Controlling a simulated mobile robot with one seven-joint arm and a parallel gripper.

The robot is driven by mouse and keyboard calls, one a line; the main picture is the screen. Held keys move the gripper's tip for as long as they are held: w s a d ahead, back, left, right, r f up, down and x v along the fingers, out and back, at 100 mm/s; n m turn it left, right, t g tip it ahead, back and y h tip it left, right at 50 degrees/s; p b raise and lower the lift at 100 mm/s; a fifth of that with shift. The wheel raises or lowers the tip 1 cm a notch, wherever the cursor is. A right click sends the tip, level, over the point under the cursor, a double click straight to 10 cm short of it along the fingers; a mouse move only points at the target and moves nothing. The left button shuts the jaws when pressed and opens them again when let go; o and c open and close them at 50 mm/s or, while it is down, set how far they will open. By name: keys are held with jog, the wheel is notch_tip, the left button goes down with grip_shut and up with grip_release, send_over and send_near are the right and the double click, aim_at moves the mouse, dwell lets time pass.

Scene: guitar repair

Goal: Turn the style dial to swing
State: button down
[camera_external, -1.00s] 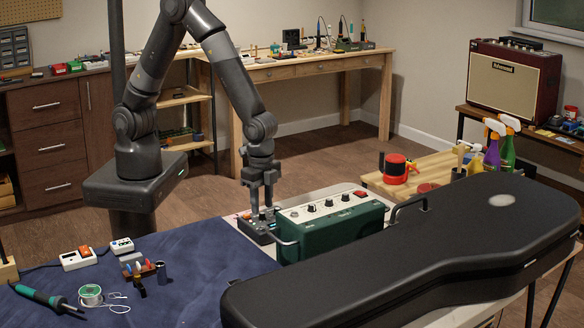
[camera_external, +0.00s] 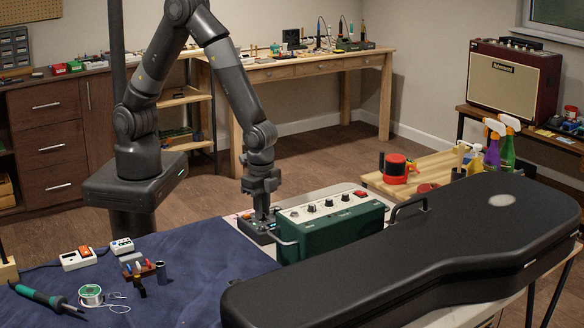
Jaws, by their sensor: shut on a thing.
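A small dark device with controls (camera_external: 254,231) lies on the bench, left of a green box with several black knobs (camera_external: 335,232). My gripper (camera_external: 262,217) points straight down over the small device, its fingertips at the device's top. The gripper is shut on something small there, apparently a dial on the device. The dial itself is hidden by the fingers, so its setting and labels cannot be read.
A black guitar case (camera_external: 420,255) fills the front right of the bench. A blue mat (camera_external: 200,290) at left holds a soldering pen (camera_external: 45,298), a solder spool (camera_external: 91,294) and small boxes. The green box stands close at the gripper's right.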

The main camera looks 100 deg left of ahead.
jog(key=shift+m, duration=2.8)
jog(key=c, duration=1.4)
grip_release()
jog(key=shift+o, duration=0.2)
notch_tip(320, 180, up, 11)
jog(key=shift+f, duration=0.1)
